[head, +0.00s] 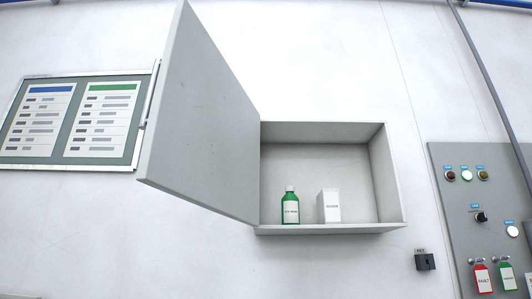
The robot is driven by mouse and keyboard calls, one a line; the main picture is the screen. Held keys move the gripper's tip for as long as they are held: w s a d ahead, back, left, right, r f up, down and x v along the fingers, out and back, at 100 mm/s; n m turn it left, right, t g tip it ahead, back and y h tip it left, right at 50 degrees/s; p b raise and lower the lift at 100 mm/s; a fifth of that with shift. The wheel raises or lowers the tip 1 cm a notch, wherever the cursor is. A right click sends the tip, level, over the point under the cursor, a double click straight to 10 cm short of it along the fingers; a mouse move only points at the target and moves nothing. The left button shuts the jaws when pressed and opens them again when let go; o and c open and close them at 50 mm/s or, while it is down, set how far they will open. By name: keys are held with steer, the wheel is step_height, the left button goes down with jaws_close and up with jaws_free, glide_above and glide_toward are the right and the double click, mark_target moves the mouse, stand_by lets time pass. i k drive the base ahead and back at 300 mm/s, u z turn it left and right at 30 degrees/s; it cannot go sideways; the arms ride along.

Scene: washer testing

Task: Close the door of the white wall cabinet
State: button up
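The white wall cabinet (335,229) hangs on the wall right of the picture's middle. Its door (205,120) stands wide open, hinged on the cabinet's left side and swung out toward me and to the left. A slim handle (151,95) shows at the door's free left edge. Inside, on the cabinet floor, a green bottle with a white cap (290,207) and a small white box (328,206) stand upright, apart from each other. My gripper is not in view.
A notice board (72,161) with two sheets hangs on the wall behind the door's free edge. A grey control panel (455,240) with buttons and red and green tags is at right. A small black wall fitting (425,262) sits below the cabinet's right side.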

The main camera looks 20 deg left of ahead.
mark_target(201, 145)
steer(key=z, duration=2.45)
steer(key=k, duration=1.45)
steer(key=u, duration=2.5)
steer(key=k, duration=1)
steer(key=u, duration=1.65)
steer(key=i, duration=1)
